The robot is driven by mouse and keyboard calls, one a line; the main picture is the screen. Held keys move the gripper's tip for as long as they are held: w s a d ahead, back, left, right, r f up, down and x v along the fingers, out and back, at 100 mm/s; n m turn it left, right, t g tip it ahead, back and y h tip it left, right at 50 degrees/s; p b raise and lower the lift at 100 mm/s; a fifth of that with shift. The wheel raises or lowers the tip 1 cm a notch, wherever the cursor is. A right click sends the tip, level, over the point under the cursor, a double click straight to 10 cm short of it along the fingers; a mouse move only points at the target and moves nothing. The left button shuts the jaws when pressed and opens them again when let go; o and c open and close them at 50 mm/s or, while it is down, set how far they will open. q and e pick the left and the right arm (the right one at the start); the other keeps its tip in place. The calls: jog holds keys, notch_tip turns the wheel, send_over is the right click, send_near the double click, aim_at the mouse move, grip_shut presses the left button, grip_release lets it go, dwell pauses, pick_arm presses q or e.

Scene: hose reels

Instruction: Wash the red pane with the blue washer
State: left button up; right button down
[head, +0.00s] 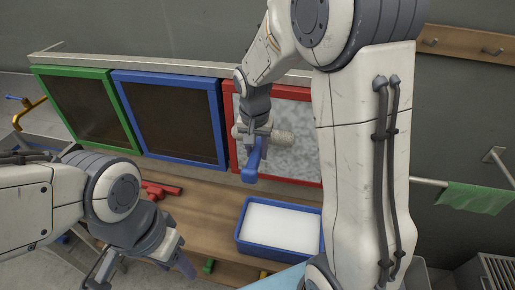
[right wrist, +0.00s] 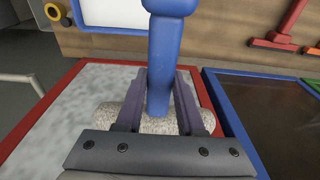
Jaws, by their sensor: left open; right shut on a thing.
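The red pane (head: 300,108) has a red frame and a mottled whitish surface. It is the rightmost of the panes in the head view, partly hidden by my right arm. My right gripper (head: 257,140) is shut on the handle of the blue washer (head: 253,165). The washer's grey fluffy sleeve lies across the pane's left part, seemingly touching it. In the right wrist view, the blue handle (right wrist: 161,50) runs between the fingers, and the sleeve (right wrist: 203,119) shows behind them near the red frame. My left gripper (head: 143,268) is open and empty over the lower left.
A blue-framed pane (head: 170,115) and a green-framed pane (head: 85,108) stand to the left. A blue tub (head: 241,243) with white content sits on the wooden bench. A red tool (head: 160,189) lies left of it. A green cloth (head: 475,198) hangs on a rail at right.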

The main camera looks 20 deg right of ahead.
notch_tip(320, 180, down, 18)
jog(key=b, duration=1.2)
jog(key=shift+w+b, duration=0.2)
jog(key=shift+b, duration=0.15)
dwell(0.8)
jog(key=shift+d+r, duration=0.1)
jog(key=shift+r, duration=0.05)
jog(key=s+a+b, duration=0.1)
jog(key=s+a, duration=0.3)
jog(key=s, duration=0.2)
jog(key=shift+d, duration=0.1)
dwell(1.0)
